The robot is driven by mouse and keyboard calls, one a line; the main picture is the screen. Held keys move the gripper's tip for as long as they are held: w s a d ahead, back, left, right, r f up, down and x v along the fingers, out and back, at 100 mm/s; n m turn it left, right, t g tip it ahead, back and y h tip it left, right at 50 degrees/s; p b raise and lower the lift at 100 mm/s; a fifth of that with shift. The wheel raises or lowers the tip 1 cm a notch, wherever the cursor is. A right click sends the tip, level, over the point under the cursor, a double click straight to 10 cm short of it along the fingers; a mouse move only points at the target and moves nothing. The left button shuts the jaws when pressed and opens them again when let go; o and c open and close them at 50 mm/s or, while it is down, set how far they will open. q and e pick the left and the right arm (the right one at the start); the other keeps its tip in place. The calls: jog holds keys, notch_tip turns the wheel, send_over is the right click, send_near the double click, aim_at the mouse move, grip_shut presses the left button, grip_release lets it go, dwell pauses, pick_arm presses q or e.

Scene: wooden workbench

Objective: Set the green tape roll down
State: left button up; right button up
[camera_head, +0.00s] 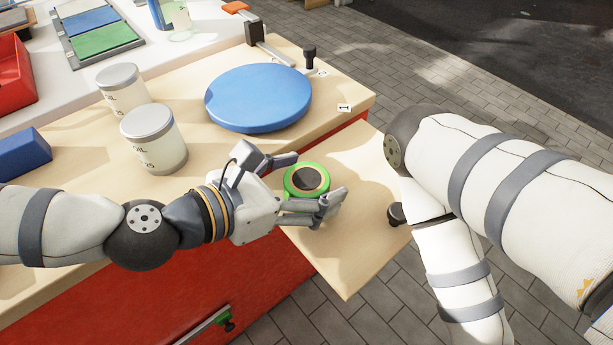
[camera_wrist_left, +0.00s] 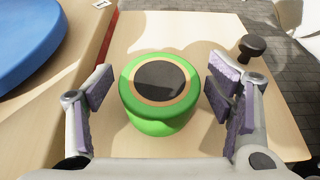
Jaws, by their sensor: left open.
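The green tape roll (camera_head: 306,180) has a dark centre with a tan ring. It rests upright on its flat side on the pale wooden side board (camera_head: 345,262) that juts from the bench. My left gripper (camera_head: 314,182) is open around it, one finger on each side. In the left wrist view the roll (camera_wrist_left: 160,92) sits between the purple-padded fingers (camera_wrist_left: 160,95), with a gap visible on both sides. My right gripper is not in view; only my right arm shows at the right.
A blue round disc (camera_head: 258,97) lies on the workbench behind the left gripper. Two lidded cans (camera_head: 153,143) stand to its left, near a blue block (camera_head: 22,153). A dark knob (camera_head: 396,214) stands at the board's right edge. The board's front part is clear.

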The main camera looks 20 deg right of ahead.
pick_arm(q)
jog(key=shift+r, duration=0.3)
jog(key=p+v, duration=0.1)
jog(key=v, duration=1.1)
jog(key=s+a+f+m+g+y, duration=0.3)
jog(key=s+f+m+g, duration=0.15)
jog(key=s+f, duration=0.65)
jog(key=s+a+f+m+g+y, duration=0.35)
jog(key=s+f+m, duration=0.25)
jog(key=s+f, duration=0.6)
jog(key=s+a+f+m+y, duration=0.2)
jog(key=s+a+m, duration=0.3)
jog(key=a, duration=0.3)
jog(key=s+a+f+m+g+y, duration=0.1)
jog(key=s+a+f+m+y, duration=0.1)
jog(key=s+a+m+y, duration=0.2)
jog(key=s+a+m, duration=0.2)
jog(key=s+a, duration=0.1)
jog(key=a, duration=0.1)
jog(key=shift+a, duration=0.25)
